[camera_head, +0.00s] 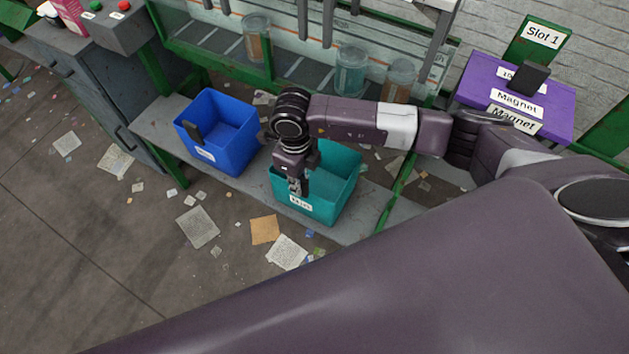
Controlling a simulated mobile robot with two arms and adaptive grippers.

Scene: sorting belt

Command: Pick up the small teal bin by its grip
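The small teal bin (341,186) stands on the low grey shelf, open at the top, with a white label on its near wall. My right arm reaches in from the right across the bin. My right gripper (298,187) points down at the bin's near left wall, just above the label. The bin's grip is hidden behind the gripper or too dark to tell from it. I cannot tell whether the fingers are open or closed around the grip. My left gripper is not in view.
A blue bin (228,128) with a black grip stands left of the teal bin on the grey shelf (160,121). A purple box (557,103) labelled Magnet sits at upper right by a Slot 1 sign (543,36). Clear jars stand behind. Paper scraps litter the floor.

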